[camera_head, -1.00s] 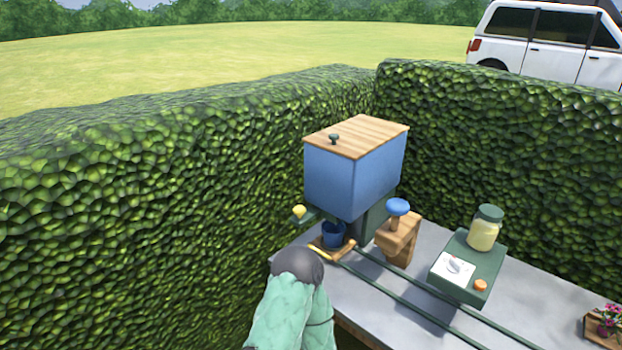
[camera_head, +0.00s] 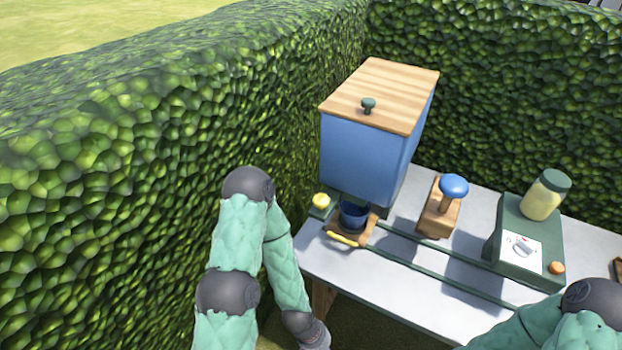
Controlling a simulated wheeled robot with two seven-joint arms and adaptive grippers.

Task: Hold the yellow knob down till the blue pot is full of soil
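The yellow knob (camera_head: 321,200) sits on a small green block at the left foot of the blue soil bin (camera_head: 362,158). The blue pot (camera_head: 353,215) stands upright on a wooden carriage (camera_head: 366,232) under the bin, just right of the knob. I cannot make out any soil in it. My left arm comes down in front of the hedge, left of the table. Its gripper is cut off below the bottom edge. My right arm shows at the bottom right corner, and its gripper is outside the picture. Nothing of mine touches the knob or pot.
Green rails (camera_head: 440,265) run from the carriage along the grey table (camera_head: 400,292). A wooden stand with a blue mushroom-shaped knob (camera_head: 453,187) and a green device (camera_head: 515,252) with a dial and jar (camera_head: 545,195) stand to the right. A hedge (camera_head: 130,170) closes off the left and back.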

